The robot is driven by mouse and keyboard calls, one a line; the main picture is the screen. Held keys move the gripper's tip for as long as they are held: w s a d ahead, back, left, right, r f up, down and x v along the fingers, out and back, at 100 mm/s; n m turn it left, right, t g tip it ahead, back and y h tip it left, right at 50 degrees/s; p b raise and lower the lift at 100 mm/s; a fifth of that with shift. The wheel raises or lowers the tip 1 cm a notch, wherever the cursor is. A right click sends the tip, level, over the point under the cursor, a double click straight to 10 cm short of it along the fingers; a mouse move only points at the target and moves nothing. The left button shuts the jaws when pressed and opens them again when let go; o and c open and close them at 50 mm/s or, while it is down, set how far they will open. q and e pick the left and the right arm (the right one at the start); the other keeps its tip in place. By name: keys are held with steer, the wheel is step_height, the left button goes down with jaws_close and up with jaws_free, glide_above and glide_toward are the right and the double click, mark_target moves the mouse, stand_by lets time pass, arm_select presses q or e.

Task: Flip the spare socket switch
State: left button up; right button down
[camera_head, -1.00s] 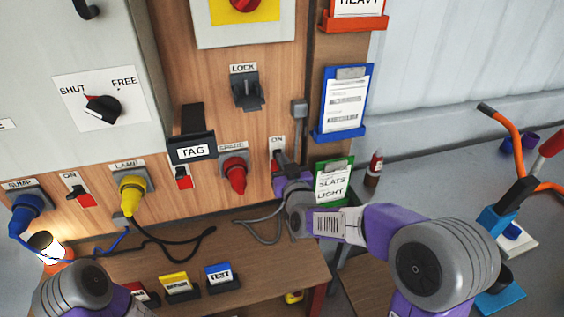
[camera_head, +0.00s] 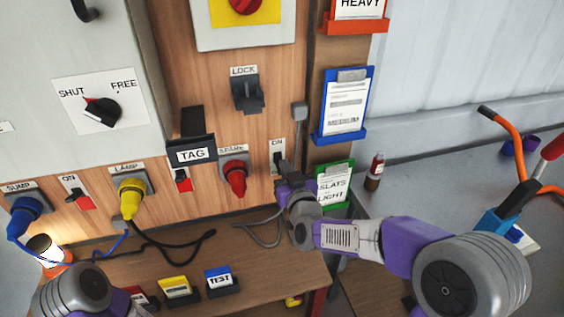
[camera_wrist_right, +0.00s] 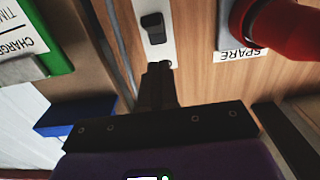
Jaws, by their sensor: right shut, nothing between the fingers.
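The spare socket (camera_head: 236,178) is red, with a red plug in it, under a SPARE label; its red part also shows at the upper right of the right wrist view (camera_wrist_right: 285,30). To its right in the head view is a pale switch plate (camera_head: 277,146) marked ON. The right wrist view shows its dark rocker (camera_wrist_right: 153,27). My right gripper (camera_head: 280,162) is shut and empty, its fingertips (camera_wrist_right: 159,68) just below the rocker in the wrist picture. I cannot tell whether they touch the plate. My left gripper is out of view.
A grey box with a cable (camera_head: 300,112) and a green clipboard holder (camera_head: 335,184) are close to the right gripper. A TAG holder (camera_head: 192,153) and LOCK hasp (camera_head: 247,92) project from the panel. The wooden shelf (camera_head: 262,268) below has clear room.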

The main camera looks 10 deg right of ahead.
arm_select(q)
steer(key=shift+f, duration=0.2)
arm_select(e)
steer(key=s, duration=0.6)
steer(key=shift+d, duration=0.1)
stand_by(0.4)
